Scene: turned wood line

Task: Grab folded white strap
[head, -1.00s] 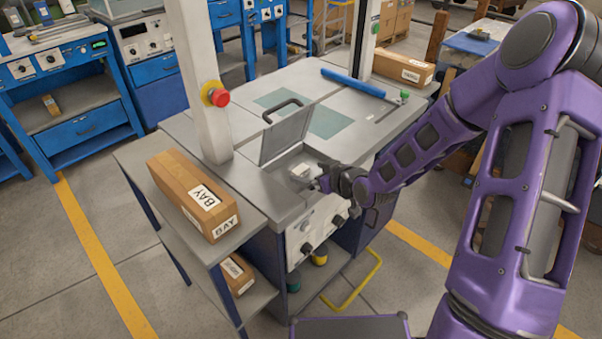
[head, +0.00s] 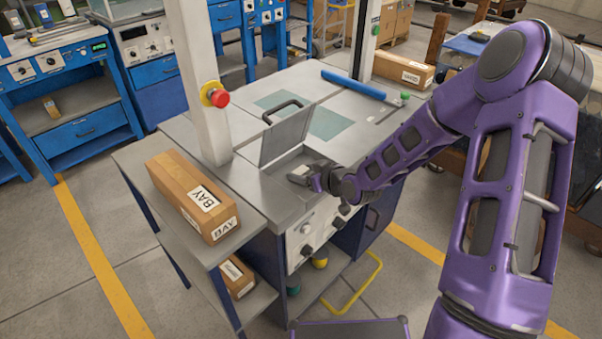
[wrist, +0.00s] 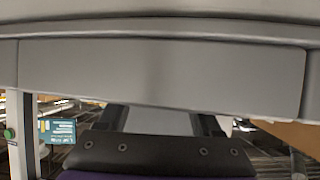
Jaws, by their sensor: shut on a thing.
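My gripper (head: 309,178) is at the open compartment in the grey bench top, just in front of its raised lid (head: 287,136). It is shut on a small pale piece, which I take as the folded white strap (head: 298,173). In the wrist view the pale strap (wrist: 158,121) shows between the two dark fingers of my gripper (wrist: 160,118). Its folds are too small to make out. The compartment floor is partly hidden by my gripper. I cannot tell whether the strap still touches it.
A grey panel (wrist: 160,75) fills much of the wrist view, close to the fingers. A white post with a red button (head: 221,98) stands left of the lid. A cardboard box (head: 183,190) lies on the left side shelf. The bench top behind is mostly clear.

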